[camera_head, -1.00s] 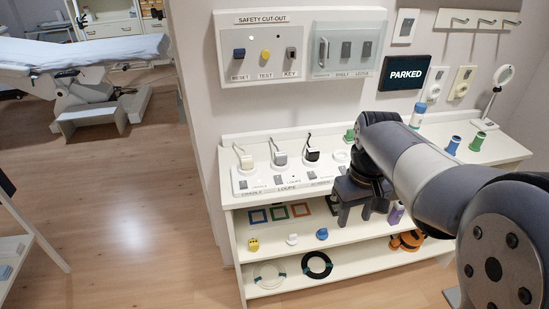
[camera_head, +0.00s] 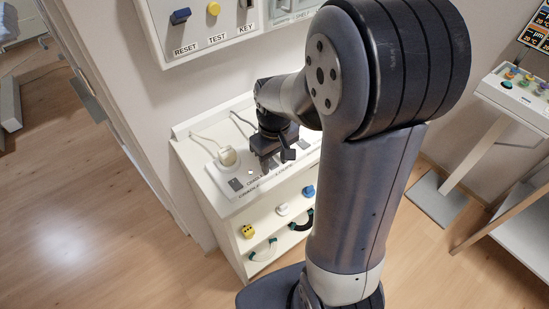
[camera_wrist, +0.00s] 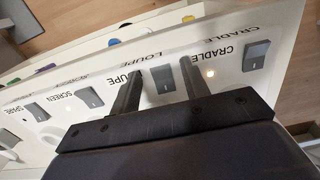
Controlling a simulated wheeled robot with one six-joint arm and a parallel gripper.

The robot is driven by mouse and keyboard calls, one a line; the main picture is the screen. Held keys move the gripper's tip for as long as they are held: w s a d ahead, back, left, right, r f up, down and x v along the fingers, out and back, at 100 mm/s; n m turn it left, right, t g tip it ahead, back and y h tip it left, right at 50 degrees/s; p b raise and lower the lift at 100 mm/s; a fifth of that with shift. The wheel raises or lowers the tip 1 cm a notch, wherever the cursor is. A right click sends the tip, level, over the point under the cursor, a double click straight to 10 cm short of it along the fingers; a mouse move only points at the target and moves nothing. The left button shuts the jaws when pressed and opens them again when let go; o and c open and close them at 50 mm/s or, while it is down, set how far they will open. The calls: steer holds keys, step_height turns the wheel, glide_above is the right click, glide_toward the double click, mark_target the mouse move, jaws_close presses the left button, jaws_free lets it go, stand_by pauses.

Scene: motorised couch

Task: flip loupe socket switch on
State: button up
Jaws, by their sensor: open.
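The white socket strip (camera_head: 258,190) lies on the counter, and its labelled rockers show in the wrist view. The grey loupe switch (camera_wrist: 163,79) stands beside its LOUPE label, between my two fingertips as seen from the wrist. My gripper (camera_wrist: 160,72) is open and empty, pointing down at the strip. In the head view my gripper (camera_head: 276,160) is over the strip, with my arm hiding much of it. I cannot tell whether a finger touches the switch, or which way its rocker is tipped.
The cradle switch (camera_wrist: 256,55) is to the right, with a small glowing lamp (camera_wrist: 211,73) near it. The screen switch (camera_wrist: 90,98) and spare switch (camera_wrist: 38,112) are to the left. A white plug (camera_head: 228,158) stands in the strip. The safety cut-out panel (camera_head: 215,22) hangs above.

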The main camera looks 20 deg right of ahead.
jaws_close()
steer(key=p, duration=0.1)
steer(key=g+p, duration=0.1)
steer(key=shift+w+a+r+g+p, duration=0.1)
steer(key=shift+w+r+g+p, duration=0.15)
steer(key=shift+r+g+p, duration=0.05)
steer(key=shift+w+f+g+h+p, duration=0.1)
steer(key=shift+w+g+h+p, duration=0.2)
steer(key=shift+g+h+p, duration=0.55)
steer(key=shift+y, duration=0.25)
jaws_free()
steer(key=v, duration=1)
steer(key=shift+w+r+b, duration=0.25)
steer(key=shift+r+b, duration=0.1)
